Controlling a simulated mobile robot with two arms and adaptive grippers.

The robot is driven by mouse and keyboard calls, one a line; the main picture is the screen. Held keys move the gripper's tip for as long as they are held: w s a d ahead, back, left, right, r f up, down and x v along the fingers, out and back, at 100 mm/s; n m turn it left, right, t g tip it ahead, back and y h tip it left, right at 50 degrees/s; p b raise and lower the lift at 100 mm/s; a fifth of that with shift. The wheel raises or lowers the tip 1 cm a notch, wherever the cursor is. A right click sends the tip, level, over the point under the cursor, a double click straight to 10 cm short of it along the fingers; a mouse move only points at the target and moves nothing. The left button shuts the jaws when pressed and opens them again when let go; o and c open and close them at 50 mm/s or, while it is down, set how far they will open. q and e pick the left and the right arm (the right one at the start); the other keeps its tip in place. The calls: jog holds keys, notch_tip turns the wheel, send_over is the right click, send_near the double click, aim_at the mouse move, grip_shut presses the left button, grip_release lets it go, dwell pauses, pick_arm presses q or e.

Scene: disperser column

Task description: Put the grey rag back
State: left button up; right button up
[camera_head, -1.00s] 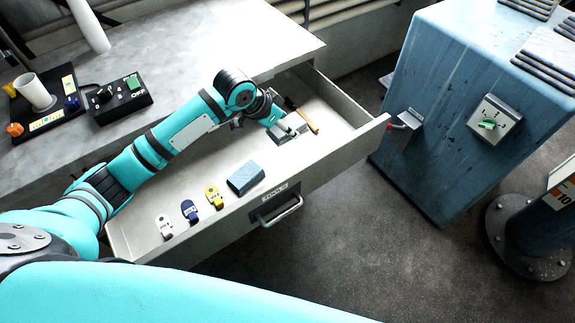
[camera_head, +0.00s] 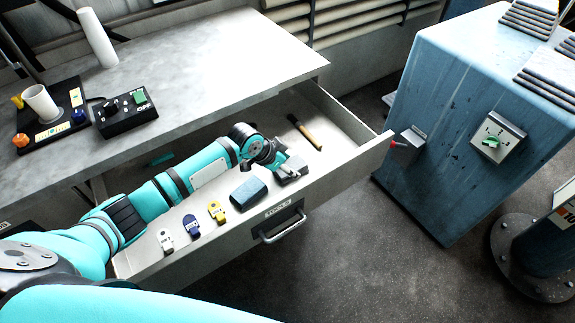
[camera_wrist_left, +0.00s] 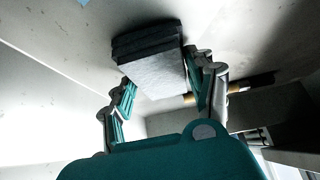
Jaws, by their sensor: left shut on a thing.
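The grey rag (camera_head: 291,174), a dark folded block, is in the open drawer (camera_head: 335,165), near its front wall and right of a blue-grey folded block (camera_head: 249,193). My left gripper (camera_head: 285,170) reaches into the drawer and is shut on the grey rag. In the left wrist view the rag (camera_wrist_left: 152,68) shows as a layered grey stack between the fingers of my left gripper (camera_wrist_left: 165,85). Whether the rag touches the drawer floor cannot be told. My right gripper is not in view.
A wooden-handled tool (camera_head: 305,132) lies behind the rag. White (camera_head: 165,240), blue (camera_head: 191,226) and yellow (camera_head: 217,212) tags lie left along the drawer front. A control box (camera_head: 126,113) stands on the table. A blue cabinet (camera_head: 450,130) stands right of the drawer.

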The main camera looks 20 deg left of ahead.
pick_arm(q)
jog(key=o, duration=1)
jog(key=shift+f, duration=0.1)
jog(key=shift+r, duration=0.35)
jog(key=v, duration=1.1)
jog(key=shift+s+a+r+p, duration=0.15)
jog(key=shift+s+r+p, duration=0.1)
jog(key=shift+r+p, duration=0.05)
